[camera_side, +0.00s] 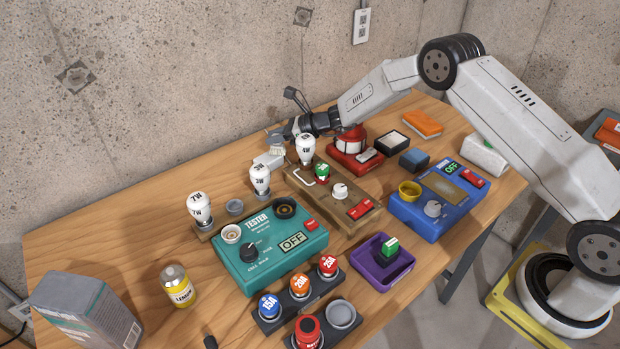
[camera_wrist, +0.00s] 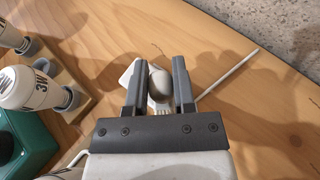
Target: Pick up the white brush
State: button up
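My gripper (camera_wrist: 161,85) points down at the wooden table in the wrist view, its two dark fingers apart. A grey rounded piece (camera_wrist: 158,82) shows between the fingers, with a gap beside the right finger. White parts, seemingly of the white brush (camera_wrist: 128,73), show behind the left finger and below the grey piece. A thin white rod (camera_wrist: 230,76) runs out to the upper right; I cannot tell whether it joins the brush. In the side view my gripper (camera_side: 275,137) is at the table's back edge, by a small white object (camera_side: 270,158), partly hidden.
White bulbs stand close by, one marked 3W (camera_side: 261,178) and one (camera_side: 306,148) on a wooden box. A green tester (camera_side: 270,245), a blue device (camera_side: 437,205) and a red stamp-like object (camera_side: 350,150) stand around. Bare wood lies at the table's left.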

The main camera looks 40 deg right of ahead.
aim_at(275, 134)
grip_shut()
jog(key=shift+r, duration=0.1)
jog(key=shift+r, duration=4.95)
jog(key=shift+f, duration=4.9)
jog(key=shift+f, duration=0.1)
jog(key=o, duration=0.8)
grip_release()
